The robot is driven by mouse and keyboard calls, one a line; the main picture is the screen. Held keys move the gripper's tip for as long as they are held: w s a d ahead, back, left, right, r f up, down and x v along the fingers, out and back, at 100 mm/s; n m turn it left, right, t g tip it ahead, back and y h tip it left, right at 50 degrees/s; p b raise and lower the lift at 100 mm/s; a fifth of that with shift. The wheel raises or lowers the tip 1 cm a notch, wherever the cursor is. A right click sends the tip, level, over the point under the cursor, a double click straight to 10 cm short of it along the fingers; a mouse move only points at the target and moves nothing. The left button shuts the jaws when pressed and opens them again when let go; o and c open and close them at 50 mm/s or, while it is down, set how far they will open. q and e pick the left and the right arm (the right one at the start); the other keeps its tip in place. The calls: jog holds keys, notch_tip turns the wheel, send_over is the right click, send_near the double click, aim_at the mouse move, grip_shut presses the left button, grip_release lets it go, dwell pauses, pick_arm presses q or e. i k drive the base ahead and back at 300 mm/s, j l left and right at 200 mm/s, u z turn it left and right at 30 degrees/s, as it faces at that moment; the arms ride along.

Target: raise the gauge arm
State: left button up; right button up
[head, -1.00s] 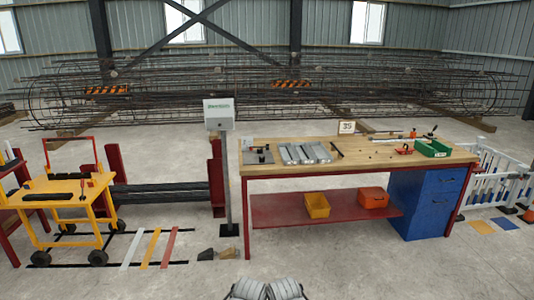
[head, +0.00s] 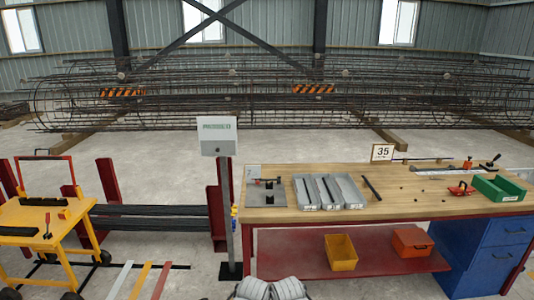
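No part is clearly marked as the gauge arm. On the workbench (head: 400,205), a small dark fixture with an upright pin and a short red-tipped bar (head: 266,184) sits on a grey plate (head: 262,197) at the left end. At the back right, a long pale rail (head: 440,169) lies along the bench edge with a red block (head: 467,164) and a black-knobbed lever (head: 491,161). I cannot tell which of these carries the gauge arm. Neither gripper shows; only grey parts of my own body appear at the bottom middle.
Grey channelled blocks (head: 329,192), red clamp (head: 461,189), green bin (head: 499,189) and "35" sign (head: 382,153) are on the bench. Rebar cages (head: 280,100) lie behind.

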aim_at(258, 181)
jog(key=i+l+u, duration=0.1)
jog(key=i, duration=0.15)
jog(key=i+u, duration=0.1)
jog(key=u, duration=0.35)
jog(key=i+l+u, duration=0.55)
jog(key=l, duration=0.15)
jog(key=i+l, duration=0.3)
jog(key=i+l+u, duration=0.1)
jog(key=i+l, duration=0.15)
jog(key=l, duration=0.3)
jog(key=i+l, duration=0.3)
jog(key=l, duration=0.15)
jog(key=u, duration=0.05)
